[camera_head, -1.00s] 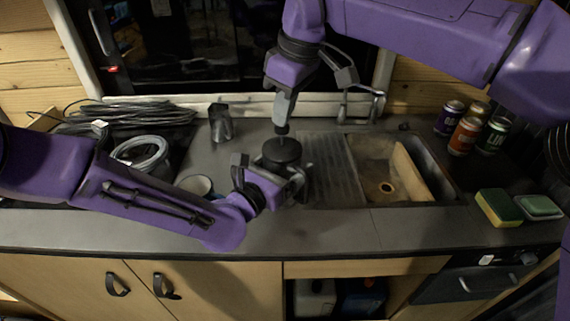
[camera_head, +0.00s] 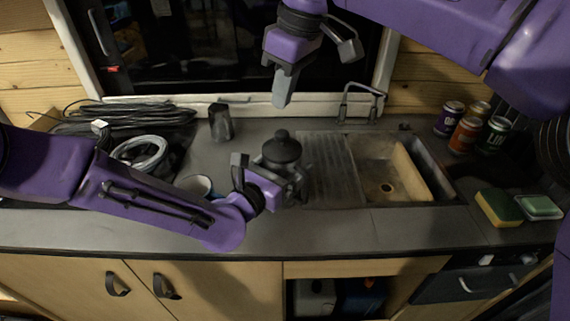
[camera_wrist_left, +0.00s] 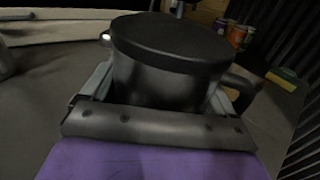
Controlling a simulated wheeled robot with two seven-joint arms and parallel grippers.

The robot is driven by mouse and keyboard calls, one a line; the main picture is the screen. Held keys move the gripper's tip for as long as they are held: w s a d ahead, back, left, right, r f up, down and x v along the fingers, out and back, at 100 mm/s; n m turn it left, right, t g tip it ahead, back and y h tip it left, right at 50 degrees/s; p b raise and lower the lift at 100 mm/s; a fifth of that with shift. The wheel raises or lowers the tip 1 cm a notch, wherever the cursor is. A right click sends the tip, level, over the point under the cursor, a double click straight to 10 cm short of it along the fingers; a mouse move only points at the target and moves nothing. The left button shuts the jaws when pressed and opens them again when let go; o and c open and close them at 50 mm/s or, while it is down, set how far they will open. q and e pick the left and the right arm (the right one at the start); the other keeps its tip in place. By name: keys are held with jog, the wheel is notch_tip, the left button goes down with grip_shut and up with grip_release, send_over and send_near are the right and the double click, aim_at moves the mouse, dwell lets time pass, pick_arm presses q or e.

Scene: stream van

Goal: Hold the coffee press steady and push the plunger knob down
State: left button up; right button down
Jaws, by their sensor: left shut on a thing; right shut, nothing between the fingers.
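The dark coffee press (camera_head: 281,155) stands upright on the counter, left of the sink. Its round knob (camera_head: 281,135) sits low, close to the lid. My left gripper (camera_head: 272,186) is shut on the body of the press. The left wrist view shows the press (camera_wrist_left: 165,75) between its fingers, with the lid on top and the handle at the right; the knob cannot be made out there. My right gripper (camera_head: 281,98) is shut and empty, above the press and apart from the knob.
The sink (camera_head: 440,180) and its faucet (camera_head: 362,92) are right of the press. A cup (camera_head: 196,185) is partly hidden behind my left arm. A dark pot (camera_head: 221,122), coiled cables (camera_head: 130,115), several cans (camera_head: 466,135) and a sponge (camera_head: 498,207) also lie on the counter.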

pick_arm(q)
jog(key=o, duration=1.2)
